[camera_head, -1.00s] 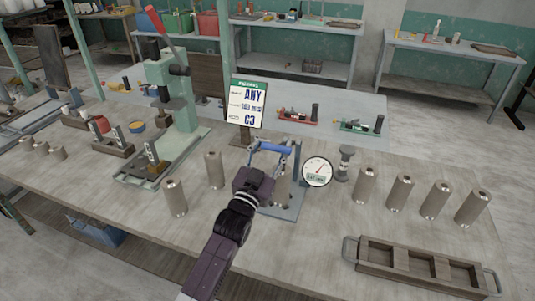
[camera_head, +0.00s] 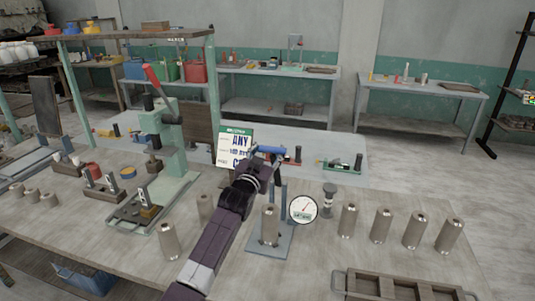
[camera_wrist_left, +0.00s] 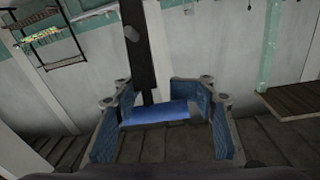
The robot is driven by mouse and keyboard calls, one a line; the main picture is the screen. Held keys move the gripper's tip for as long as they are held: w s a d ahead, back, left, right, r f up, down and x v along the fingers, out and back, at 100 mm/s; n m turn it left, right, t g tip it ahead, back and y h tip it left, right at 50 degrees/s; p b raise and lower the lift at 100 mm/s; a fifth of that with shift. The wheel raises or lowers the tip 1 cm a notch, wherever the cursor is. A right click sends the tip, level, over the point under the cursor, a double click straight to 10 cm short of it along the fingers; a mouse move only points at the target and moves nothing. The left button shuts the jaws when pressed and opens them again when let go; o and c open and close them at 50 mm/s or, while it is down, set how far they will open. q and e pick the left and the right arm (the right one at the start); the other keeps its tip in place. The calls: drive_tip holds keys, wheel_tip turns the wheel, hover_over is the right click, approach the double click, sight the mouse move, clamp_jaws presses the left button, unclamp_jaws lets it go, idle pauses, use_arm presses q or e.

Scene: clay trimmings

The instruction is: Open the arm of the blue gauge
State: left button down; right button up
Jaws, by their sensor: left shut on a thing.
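The blue gauge has a flat blue-grey base (camera_head: 284,246), an upright post, a round white dial (camera_head: 302,209) on its right side and a blue bar (camera_head: 270,149) as its arm's handle. The bar is raised well above the base. My left gripper (camera_head: 262,162) is shut on this bar. In the left wrist view the blue bar (camera_wrist_left: 155,113) lies crosswise between my blue-padded fingers. A metal cylinder (camera_head: 270,225) stands upright on the base. My own arm and gripper hide part of the gauge arm. My right gripper is not in view.
A sign (camera_head: 234,147) stands just behind my gripper. Several cylinders, one of them here (camera_head: 347,221), stand to the right. A wooden tray (camera_head: 345,283) lies at the front right. A green press (camera_head: 172,145) stands on the left. The air above the gauge looks clear.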

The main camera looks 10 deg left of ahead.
use_arm(q)
drive_tip(key=shift+w+d+r+g, duration=0.15)
drive_tip(key=shift+w+d+g, duration=0.15)
drive_tip(key=shift+d, duration=0.2)
drive_tip(key=shift+f, duration=0.3)
idle(0.9)
drive_tip(key=c, duration=1.7)
unclamp_jaws()
drive_tip(key=o, duration=0.8)
drive_tip(key=shift+w+d+r, duration=0.1)
drive_tip(key=shift+d, duration=0.25)
drive_tip(key=shift+c, duration=0.2)
drive_tip(key=o, duration=0.4)
drive_tip(key=shift+a+r, duration=0.15)
drive_tip(key=shift+a, duration=0.2)
drive_tip(key=s, duration=0.8)
drive_tip(key=s+a, duration=0.1)
drive_tip(key=s, duration=0.3)
drive_tip(key=shift+a, duration=0.1)
